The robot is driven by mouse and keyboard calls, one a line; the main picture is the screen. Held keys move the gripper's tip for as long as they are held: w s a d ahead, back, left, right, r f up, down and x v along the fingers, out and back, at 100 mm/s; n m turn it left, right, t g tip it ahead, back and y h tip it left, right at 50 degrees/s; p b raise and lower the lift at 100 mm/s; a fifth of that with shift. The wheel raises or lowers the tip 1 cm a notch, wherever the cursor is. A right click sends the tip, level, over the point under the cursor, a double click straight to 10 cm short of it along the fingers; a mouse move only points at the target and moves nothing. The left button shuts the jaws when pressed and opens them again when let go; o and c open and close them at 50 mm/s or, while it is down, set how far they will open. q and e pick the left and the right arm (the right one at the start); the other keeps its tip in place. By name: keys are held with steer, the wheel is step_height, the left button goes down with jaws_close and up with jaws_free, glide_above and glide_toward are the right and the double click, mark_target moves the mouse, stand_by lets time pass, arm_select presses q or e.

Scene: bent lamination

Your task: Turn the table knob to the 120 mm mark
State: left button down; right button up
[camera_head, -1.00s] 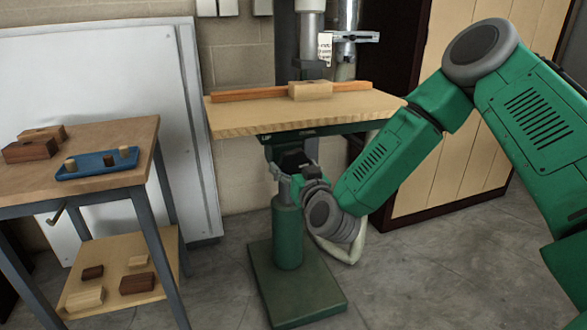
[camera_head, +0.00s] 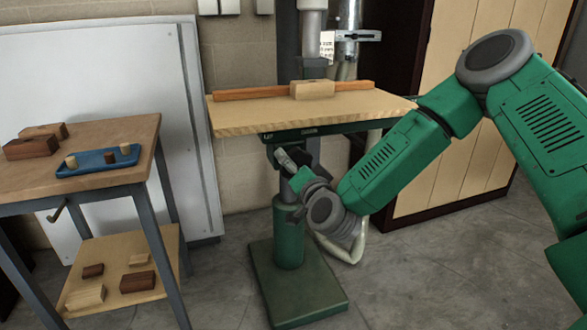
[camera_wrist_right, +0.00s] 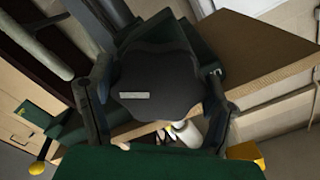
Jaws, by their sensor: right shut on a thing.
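The machine table (camera_head: 240,119) is a pale wooden board on a green frame, standing on a green pedestal (camera_head: 288,240). My right arm reaches in from the right, with its gripper (camera_head: 291,163) under the table's front edge. In the right wrist view the dark lobed knob (camera_wrist_right: 155,75) fills the middle, with a small light plate on its face. The fingers of my right gripper (camera_wrist_right: 158,95) lie on either side of the knob, closed on it. In the head view the knob is mostly hidden by the gripper. No 120 mm mark or scale is readable. My left gripper is out of view.
An orange fence (camera_head: 245,93) and a wooden block (camera_head: 312,90) lie on the table. A workbench (camera_head: 120,128) at left holds a blue tray (camera_head: 98,160) and wooden blocks. A tall cabinet (camera_head: 460,90) stands behind my right arm. The floor around the pedestal is clear.

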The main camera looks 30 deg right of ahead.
steer(key=shift+w+d+r+m, duration=0.1)
steer(key=shift+r+m, duration=0.2)
steer(key=shift+r, duration=0.15)
steer(key=o, duration=1.1)
steer(key=shift+f, duration=0.1)
steer(key=shift+f, duration=0.1)
steer(key=shift+s, duration=0.2)
steer(key=shift+s+f, duration=0.1)
steer(key=shift+s, duration=0.3)
steer(key=v, duration=1.1)
